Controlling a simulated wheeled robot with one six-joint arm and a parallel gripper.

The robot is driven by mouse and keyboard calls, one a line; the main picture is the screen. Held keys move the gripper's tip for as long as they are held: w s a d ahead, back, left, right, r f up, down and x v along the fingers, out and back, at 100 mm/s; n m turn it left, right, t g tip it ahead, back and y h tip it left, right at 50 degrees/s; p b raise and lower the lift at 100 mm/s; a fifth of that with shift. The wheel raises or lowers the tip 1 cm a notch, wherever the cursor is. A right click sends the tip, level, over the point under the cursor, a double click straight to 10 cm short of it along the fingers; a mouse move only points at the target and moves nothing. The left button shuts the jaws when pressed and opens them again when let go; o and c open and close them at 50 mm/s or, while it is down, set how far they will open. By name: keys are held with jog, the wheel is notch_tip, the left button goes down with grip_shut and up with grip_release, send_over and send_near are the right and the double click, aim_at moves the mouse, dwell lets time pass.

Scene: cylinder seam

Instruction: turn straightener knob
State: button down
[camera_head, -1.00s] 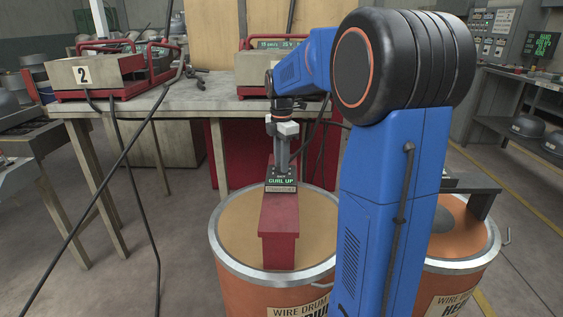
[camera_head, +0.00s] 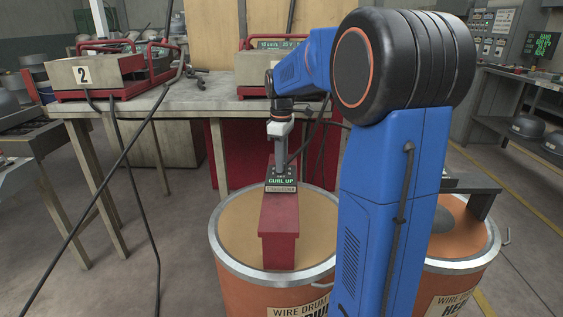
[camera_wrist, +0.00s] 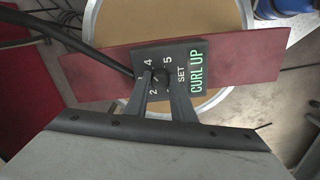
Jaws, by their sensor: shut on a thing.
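The straightener is a dark red bar (camera_head: 280,225) lying across the top of a wire drum (camera_head: 325,262). Its black dial plate (camera_wrist: 182,68) carries numbers, the word SET and a green display reading CURL UP (camera_head: 281,182). My gripper (camera_wrist: 160,78) points down at the plate from above, and its fingers are shut on the knob, which is mostly hidden between the fingertips. In the head view my gripper (camera_head: 281,165) stands over the back end of the bar. The knob's exact pointer position is hard to make out.
A black cable (camera_wrist: 60,33) runs close to the fingers in the wrist view. A workbench (camera_head: 190,95) with red-framed machines stands behind the drum. A second drum (camera_head: 463,250) with a dark bracket stands at the right.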

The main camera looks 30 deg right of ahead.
jog(key=shift+m, duration=0.5)
jog(key=c, duration=1.5)
grip_release()
jog(key=shift+r, duration=0.1)
notch_tip(320, 180, up, 17)
jog(key=shift+r, duration=0.1)
